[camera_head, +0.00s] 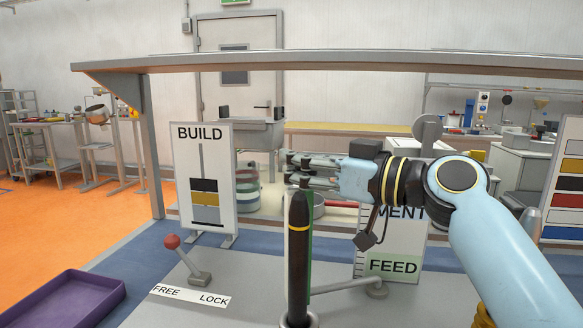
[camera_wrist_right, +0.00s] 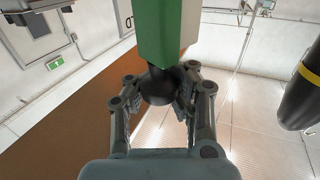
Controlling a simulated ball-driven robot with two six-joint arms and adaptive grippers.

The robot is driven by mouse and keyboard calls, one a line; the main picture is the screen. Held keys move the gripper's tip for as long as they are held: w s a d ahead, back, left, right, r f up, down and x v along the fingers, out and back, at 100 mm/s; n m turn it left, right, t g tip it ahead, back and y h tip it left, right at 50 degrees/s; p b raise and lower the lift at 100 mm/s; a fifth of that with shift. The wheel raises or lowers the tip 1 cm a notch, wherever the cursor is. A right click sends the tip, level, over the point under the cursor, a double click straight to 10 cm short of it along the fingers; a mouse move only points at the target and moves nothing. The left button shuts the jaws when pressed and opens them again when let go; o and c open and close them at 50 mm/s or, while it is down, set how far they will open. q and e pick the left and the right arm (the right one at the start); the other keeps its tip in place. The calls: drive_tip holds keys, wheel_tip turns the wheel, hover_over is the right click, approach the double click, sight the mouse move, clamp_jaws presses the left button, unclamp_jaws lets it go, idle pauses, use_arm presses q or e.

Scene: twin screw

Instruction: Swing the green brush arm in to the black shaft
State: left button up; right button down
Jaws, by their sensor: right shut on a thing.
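The black shaft (camera_head: 298,262), with a yellow ring near its tapered top, stands upright at the front centre of the bench. In the right wrist view, the black shaft (camera_wrist_right: 301,92) is at the right edge, apart from the gripper. The green brush arm (camera_wrist_right: 163,32) hangs from the top of that view as a green block with a black knob (camera_wrist_right: 160,88) at its end. My right gripper (camera_wrist_right: 160,100) is shut on this knob. In the head view, my right gripper (camera_head: 291,170) is above and behind the shaft top, and only a thin green edge (camera_head: 310,258) shows beside the shaft. My left gripper is out of view.
A red-knobbed lever (camera_head: 172,242) stands by a FREE/LOCK label (camera_head: 190,296) on the left. A grey bar (camera_head: 345,285) runs from the shaft to a pivot (camera_head: 377,289). A purple tray (camera_head: 72,300) lies front left. A BUILD board (camera_head: 203,178) stands behind.

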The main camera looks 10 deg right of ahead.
drive_tip(key=c, duration=1)
unclamp_jaws()
drive_tip(key=shift+d, duration=0.8)
drive_tip(key=shift+a, duration=0.1)
wheel_tip(320, 180, up, 10)
drive_tip(key=shift+f, duration=0.1)
